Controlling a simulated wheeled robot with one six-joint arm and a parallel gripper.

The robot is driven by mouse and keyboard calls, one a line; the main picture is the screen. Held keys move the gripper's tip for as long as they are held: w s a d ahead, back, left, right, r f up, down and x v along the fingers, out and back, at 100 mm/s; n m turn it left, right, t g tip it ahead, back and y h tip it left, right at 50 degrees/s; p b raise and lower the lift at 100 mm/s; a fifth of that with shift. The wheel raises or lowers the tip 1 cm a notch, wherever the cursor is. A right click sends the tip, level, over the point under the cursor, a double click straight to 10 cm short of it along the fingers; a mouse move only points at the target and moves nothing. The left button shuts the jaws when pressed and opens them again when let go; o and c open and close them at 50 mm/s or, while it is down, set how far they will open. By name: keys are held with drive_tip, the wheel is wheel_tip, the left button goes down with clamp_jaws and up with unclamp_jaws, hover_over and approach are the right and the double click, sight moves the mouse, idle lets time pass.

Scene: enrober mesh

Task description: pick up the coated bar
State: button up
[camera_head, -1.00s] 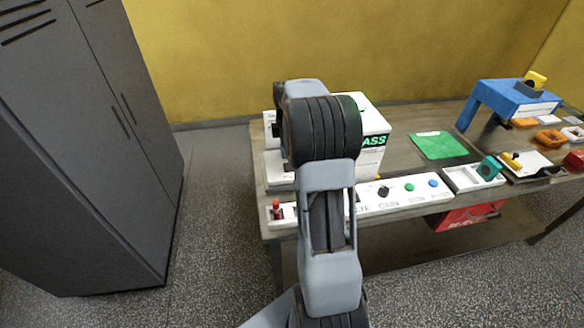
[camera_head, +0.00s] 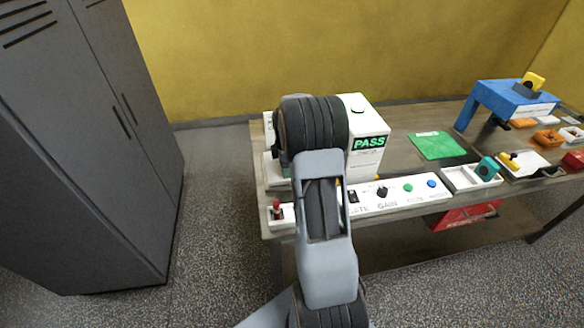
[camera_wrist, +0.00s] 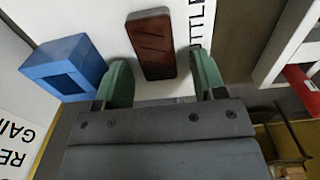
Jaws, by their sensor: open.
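The coated bar (camera_wrist: 151,43) is a dark brown, glossy block with faint ridges. In the wrist view it lies on a white surface, at top centre. My gripper (camera_wrist: 163,80) is open, with its two green fingertips apart and nothing held. The bar is ahead of the fingertips, roughly in line with the gap and nearer the left finger. Its lower end reaches close to the gap; I cannot tell the height between them.
A blue block (camera_wrist: 65,68) with a dark square recess sits left of the fingers. A red object (camera_wrist: 302,85) is at right by a white frame. In the head view a white PASS box (camera_head: 362,170) and a control panel (camera_head: 395,194) stand beside my arm.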

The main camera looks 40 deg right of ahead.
drive_tip(key=c, duration=0.8)
drive_tip(key=shift+r, duration=0.1)
